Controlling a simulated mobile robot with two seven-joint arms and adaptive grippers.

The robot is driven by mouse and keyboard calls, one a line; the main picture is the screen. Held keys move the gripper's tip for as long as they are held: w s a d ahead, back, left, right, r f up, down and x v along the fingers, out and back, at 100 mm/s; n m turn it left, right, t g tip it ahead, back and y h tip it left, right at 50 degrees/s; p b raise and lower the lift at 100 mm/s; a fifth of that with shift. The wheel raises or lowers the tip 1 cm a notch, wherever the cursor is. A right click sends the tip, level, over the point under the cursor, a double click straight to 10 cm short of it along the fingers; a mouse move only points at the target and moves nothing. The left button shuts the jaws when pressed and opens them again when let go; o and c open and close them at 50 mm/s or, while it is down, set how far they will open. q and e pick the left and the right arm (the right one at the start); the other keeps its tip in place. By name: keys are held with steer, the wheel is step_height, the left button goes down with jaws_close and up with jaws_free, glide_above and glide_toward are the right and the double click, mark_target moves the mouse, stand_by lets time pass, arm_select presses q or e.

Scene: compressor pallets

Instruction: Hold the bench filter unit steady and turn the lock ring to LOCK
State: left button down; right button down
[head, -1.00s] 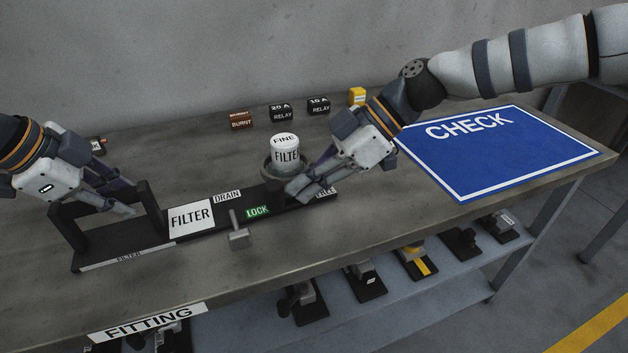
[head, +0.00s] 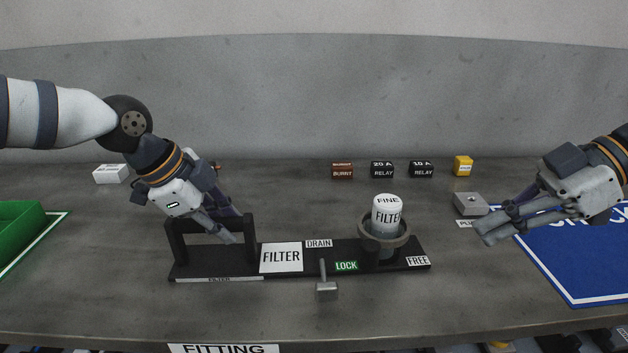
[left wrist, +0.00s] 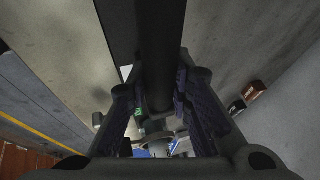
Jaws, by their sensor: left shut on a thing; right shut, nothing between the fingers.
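The filter unit, a black base (head: 215,271) with an upright black handle frame (head: 176,240), lies on the bench. My left gripper (head: 228,235) is shut on the handle's bar; the dark bar (left wrist: 160,50) runs between its fingers in the left wrist view. A white FINE FILTER cartridge (head: 387,215) stands upright inside the grey lock ring (head: 400,239) toward the base's right end. A green LOCK label (head: 346,266) lies left of the ring, a FREE label (head: 418,261) right of it. I cannot tell where the ring points. My right gripper (head: 482,236) is shut, empty, apart from the ring at its right.
A grey lever (head: 326,289) sticks out at the base's front below the DRAIN label (head: 318,243). A grey block (head: 470,204) and a blue CHECK mat (head: 575,262) are at right. Relays (head: 382,170) stand behind. A green tray (head: 25,232) is at left.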

arm_select(q)
steer(key=shift+s+f, duration=0.2)
steer(key=shift+f, duration=0.3)
steer(key=c, duration=1.6)
jaws_free()
steer(key=shift+o, duration=1.2)
steer(key=shift+w+r, duration=0.1)
steer(key=shift+w, duration=0.1)
steer(key=shift+r, duration=0.15)
steer(key=shift+r, duration=0.1)
